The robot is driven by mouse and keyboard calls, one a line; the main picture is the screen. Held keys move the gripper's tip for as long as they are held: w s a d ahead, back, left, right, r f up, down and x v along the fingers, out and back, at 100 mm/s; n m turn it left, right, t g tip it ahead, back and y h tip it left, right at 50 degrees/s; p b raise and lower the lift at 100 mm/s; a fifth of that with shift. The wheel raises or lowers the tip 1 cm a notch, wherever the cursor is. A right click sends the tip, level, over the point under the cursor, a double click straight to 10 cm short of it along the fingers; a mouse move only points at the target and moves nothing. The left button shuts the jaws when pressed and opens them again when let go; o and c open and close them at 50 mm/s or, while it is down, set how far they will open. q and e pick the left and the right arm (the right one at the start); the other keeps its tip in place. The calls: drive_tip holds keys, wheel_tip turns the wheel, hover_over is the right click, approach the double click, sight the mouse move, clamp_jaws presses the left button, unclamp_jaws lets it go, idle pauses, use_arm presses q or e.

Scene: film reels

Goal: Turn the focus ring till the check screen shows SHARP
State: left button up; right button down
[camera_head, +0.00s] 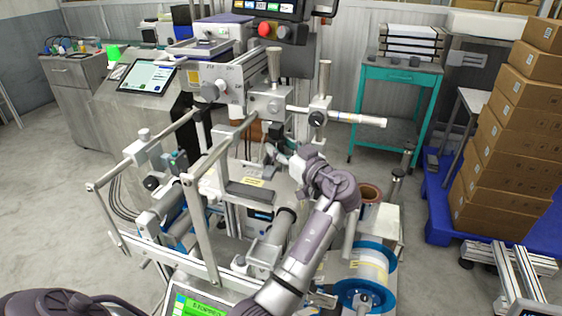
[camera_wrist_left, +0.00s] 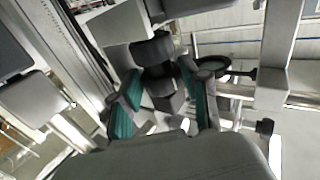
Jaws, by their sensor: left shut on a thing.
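The focus ring is a dark, ribbed cylinder (camera_wrist_left: 155,50) at the top middle of the left wrist view. My left gripper (camera_wrist_left: 161,84) has its teal-padded fingers on either side of its lower part, shut on it. In the head view, my left gripper (camera_head: 279,155) reaches in among the frame parts at the centre, and my own wrist and the machine hide most of the ring. A green-lit screen (camera_head: 200,307) is cut off at the bottom edge; its text is too small to read. My right gripper is not in view.
Metal rails (camera_head: 170,245) and posts surround the work spot closely. A blue-rimmed reel (camera_head: 368,265) is at the lower right of the machine. A tablet screen (camera_head: 148,77) stands behind at left. Stacked cartons (camera_head: 510,140) and a teal cart (camera_head: 400,75) stand at right.

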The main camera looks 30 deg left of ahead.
use_arm(q)
drive_tip(key=shift+r, duration=0.15)
drive_tip(key=o, duration=1.1)
drive_tip(key=shift+o, duration=0.2)
drive_tip(key=shift+d, duration=0.1)
drive_tip(key=shift+s+d, duration=0.1)
drive_tip(key=shift+d, duration=0.2)
drive_tip(key=v, duration=0.7)
drive_tip(key=shift+d, duration=0.1)
